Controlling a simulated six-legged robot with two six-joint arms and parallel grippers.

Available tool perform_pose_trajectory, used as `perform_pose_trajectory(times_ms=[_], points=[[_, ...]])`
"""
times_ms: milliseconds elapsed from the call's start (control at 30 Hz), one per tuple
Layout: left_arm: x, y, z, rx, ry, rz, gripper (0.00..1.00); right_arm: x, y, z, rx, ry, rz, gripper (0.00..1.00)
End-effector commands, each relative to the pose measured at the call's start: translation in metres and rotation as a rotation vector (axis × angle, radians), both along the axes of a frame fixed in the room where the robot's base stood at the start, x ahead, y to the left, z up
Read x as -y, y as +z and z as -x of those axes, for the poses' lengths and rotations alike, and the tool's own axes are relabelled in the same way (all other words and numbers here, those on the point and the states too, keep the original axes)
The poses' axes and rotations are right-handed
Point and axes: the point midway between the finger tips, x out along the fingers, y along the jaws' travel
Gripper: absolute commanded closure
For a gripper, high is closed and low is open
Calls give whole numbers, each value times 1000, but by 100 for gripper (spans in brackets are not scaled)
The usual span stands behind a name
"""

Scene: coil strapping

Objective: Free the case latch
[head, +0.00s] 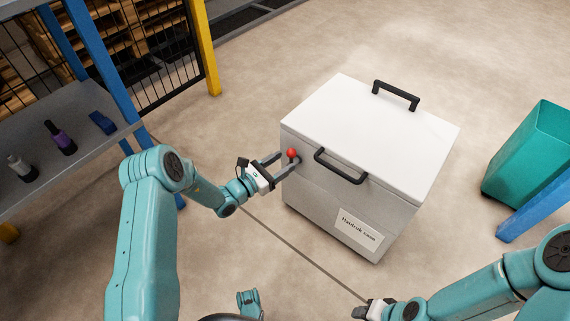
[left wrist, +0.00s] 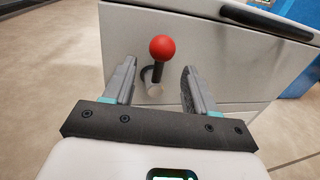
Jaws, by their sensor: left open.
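The white case (head: 350,210) stands on the floor with its lid closed. Its latch (head: 291,154) is a short dark lever with a red ball knob on the front face, near the left edge just below the lid. My left gripper (head: 283,162) is open at the latch. In the left wrist view the latch (left wrist: 162,50) stands upright, knob up, from a round pivot, and the two fingers of my left gripper (left wrist: 160,88) are spread either side of it, apart from it. My right gripper (head: 372,309) is at the bottom of the head view, away from the case; its fingers are unclear.
A black handle (head: 341,167) sits on the case front right of the latch, and another handle (head: 396,95) at the back of the lid. A grey shelf (head: 85,155) with small items stands left. A teal bin (head: 530,155) stands right.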

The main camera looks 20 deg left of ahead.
Motion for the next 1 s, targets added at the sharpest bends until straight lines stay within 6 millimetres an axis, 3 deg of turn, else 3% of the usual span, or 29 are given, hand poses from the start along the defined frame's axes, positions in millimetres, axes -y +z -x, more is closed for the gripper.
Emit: perform_pose_trajectory(times_ms=[200,467,667,1000], points=[[9,-1,-17,0,2,0,43,1,-8,-5,16,-3,3,57],[10,0,-18,0,3,0,43,1,-7,-6,18,-3,3,57],[10,0,-18,0,2,0,100,1,-7,-5,18,-3,3,57],[9,0,-14,-9,2,18,100,1,-5,-4,13,-2,2,57]])
